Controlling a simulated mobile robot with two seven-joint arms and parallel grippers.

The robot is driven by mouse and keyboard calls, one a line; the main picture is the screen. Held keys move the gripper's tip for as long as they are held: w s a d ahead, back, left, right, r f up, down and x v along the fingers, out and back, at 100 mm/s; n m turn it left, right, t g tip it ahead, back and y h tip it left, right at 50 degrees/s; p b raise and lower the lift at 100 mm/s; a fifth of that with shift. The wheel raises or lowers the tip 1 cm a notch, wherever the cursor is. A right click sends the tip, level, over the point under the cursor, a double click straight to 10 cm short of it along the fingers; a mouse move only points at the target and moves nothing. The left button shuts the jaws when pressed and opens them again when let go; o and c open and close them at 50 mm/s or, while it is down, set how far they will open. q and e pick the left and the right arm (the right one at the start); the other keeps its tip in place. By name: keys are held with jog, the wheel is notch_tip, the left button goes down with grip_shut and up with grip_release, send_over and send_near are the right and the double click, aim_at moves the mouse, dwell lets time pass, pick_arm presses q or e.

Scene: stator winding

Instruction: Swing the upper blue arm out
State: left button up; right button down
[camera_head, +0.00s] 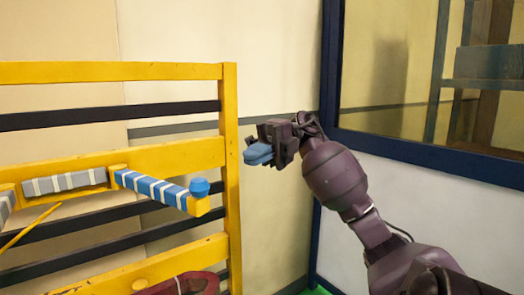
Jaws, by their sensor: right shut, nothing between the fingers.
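The upper blue arm (152,186) is a blue bar with white stripes on the yellow frame. It slants down to the right from a yellow mount and ends in a yellow tip with a round blue knob (199,187). My right gripper (257,154) is up and to the right of the knob, apart from it, in front of the pale wall. Its blue fingertips are together and hold nothing. My left gripper is not in view.
A yellow frame (231,180) with dark crossbars stands at the left. A grey striped bar (65,182) sits left of the blue arm. A dark red object (180,285) shows at the bottom edge. A blue-framed window (328,75) is at the right.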

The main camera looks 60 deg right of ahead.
aim_at(208, 182)
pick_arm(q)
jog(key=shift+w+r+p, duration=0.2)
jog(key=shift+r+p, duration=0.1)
pick_arm(e)
jog(key=x, duration=0.9)
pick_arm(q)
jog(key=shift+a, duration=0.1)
